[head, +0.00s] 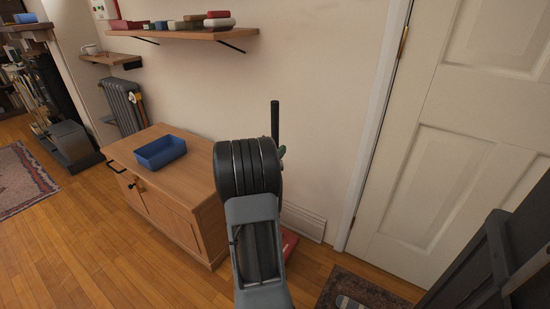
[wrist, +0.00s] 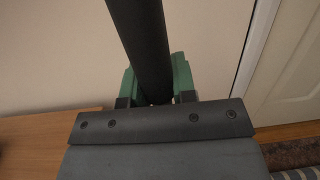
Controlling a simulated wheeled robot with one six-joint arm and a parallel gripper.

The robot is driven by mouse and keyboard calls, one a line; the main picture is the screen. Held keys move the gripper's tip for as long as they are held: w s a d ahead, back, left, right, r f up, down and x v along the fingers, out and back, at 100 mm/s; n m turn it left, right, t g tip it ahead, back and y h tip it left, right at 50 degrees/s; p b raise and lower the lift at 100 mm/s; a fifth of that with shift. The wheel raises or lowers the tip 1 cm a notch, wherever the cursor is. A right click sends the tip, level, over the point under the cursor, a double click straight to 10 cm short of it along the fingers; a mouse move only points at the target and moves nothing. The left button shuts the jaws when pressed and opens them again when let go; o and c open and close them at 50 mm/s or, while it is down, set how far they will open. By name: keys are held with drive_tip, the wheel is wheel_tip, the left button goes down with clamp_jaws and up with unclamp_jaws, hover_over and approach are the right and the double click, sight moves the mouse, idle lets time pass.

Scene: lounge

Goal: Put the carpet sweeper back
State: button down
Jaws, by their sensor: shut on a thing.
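The carpet sweeper's dark upright handle (head: 275,121) rises above my arm in the head view, near the wall. A red piece low on the floor (head: 289,243), likely the sweeper's head, shows partly behind my arm. In the wrist view the thick black handle (wrist: 144,45) runs up between the green fingers of my gripper (wrist: 155,88), which is shut on it. In the head view my arm hides most of my gripper and the lower handle.
A wooden cabinet (head: 140,151) with a blue tray (head: 160,151) stands left of my arm. A wall shelf (head: 180,34) holds several small items. A white door (head: 455,140) is at right, with a dark mat (head: 365,289) before it. Open floor (head: 80,245) lies at left.

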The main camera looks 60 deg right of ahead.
drive_tip(key=w+d+f+b, duration=0.1)
drive_tip(key=d+f+b, duration=0.2)
drive_tip(key=f, duration=0.5)
drive_tip(key=shift+w+d, duration=0.4)
drive_tip(key=shift+d, duration=0.05)
drive_tip(key=shift+f, duration=0.1)
drive_tip(key=c, duration=0.9)
unclamp_jaws()
drive_tip(key=shift+f, duration=0.15)
